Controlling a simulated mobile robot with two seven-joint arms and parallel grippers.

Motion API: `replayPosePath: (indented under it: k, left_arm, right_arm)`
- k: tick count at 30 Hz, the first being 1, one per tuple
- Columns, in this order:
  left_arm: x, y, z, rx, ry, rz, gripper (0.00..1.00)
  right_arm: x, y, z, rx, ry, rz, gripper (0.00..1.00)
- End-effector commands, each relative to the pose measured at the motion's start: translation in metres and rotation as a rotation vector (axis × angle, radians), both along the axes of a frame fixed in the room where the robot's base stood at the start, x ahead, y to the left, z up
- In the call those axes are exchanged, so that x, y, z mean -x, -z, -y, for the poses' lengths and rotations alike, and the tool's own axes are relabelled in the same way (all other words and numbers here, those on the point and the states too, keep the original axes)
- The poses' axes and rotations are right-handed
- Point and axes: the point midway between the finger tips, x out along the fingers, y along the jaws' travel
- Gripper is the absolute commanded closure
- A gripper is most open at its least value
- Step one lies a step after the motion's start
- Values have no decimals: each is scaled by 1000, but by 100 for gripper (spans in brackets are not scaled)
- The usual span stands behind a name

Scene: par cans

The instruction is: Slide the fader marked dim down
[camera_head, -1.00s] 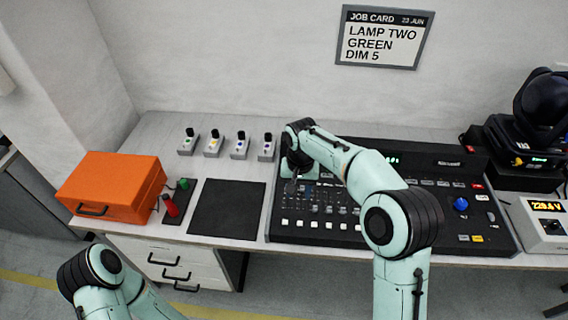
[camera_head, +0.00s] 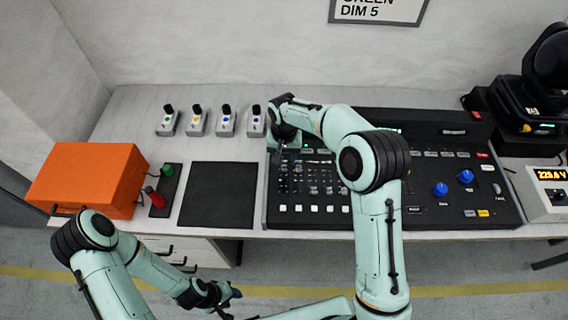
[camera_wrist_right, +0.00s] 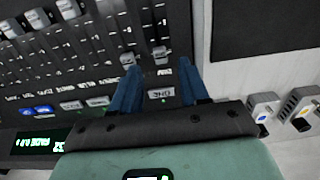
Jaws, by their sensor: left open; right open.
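The black control console (camera_head: 440,212) lies on the bench, with rows of faders and white buttons. My right gripper (camera_head: 288,152) is over its back left part and largely hidden by its own wrist. In the right wrist view the blue fingers (camera_wrist_right: 160,88) are apart and empty, either side of an upside-down label like "ONE" (camera_wrist_right: 160,94). Two grey fader caps, one left (camera_wrist_right: 127,59) and one right (camera_wrist_right: 160,54), sit just beyond the fingertips. I cannot read which fader is marked dim. My left gripper (camera_head: 228,298) is open and empty in front of the bench.
A job card (camera_head: 378,10) on the wall reads "DIM 5" at its bottom. Several small switch boxes (camera_head: 196,122) stand left of the console. A black mat (camera_head: 218,195) and an orange case (camera_head: 90,180) lie further left. A dark lamp (camera_head: 540,90) stands at right.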

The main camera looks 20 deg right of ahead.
Motion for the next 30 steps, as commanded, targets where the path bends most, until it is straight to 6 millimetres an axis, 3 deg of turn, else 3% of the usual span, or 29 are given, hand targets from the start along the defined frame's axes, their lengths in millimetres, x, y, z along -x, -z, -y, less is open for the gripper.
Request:
replayPosePath:
  k: [3, 7, 19, 20, 23, 24, 30]
  left_arm:
    - [1, 1, 0, 0, 0, -1, 57]
    - [1, 1, 0, 0, 0, 0, 57]
    - [1, 1, 0, 0, 0, 0, 57]
    - [1, 1, 0, 0, 0, 0, 57]
    - [1, 1, 0, 0, 0, 0, 57]
    - [1, 1, 0, 0, 0, 0, 57]
    - [4, 4, 0, 0, 0, -3, 57]
  right_arm:
    - [1, 21, 0, 0, -1, -2, 55]
    - [0, 35, 0, 1, -1, 0, 55]
    - [0, 42, 0, 0, -1, 1, 55]
    - [0, 42, 0, 0, -1, 1, 62]
    - [0, 42, 0, 0, -1, 1, 94]
    - [0, 42, 0, 0, -1, 1, 100]
    - [3, 43, -1, 0, -2, 1, 100]
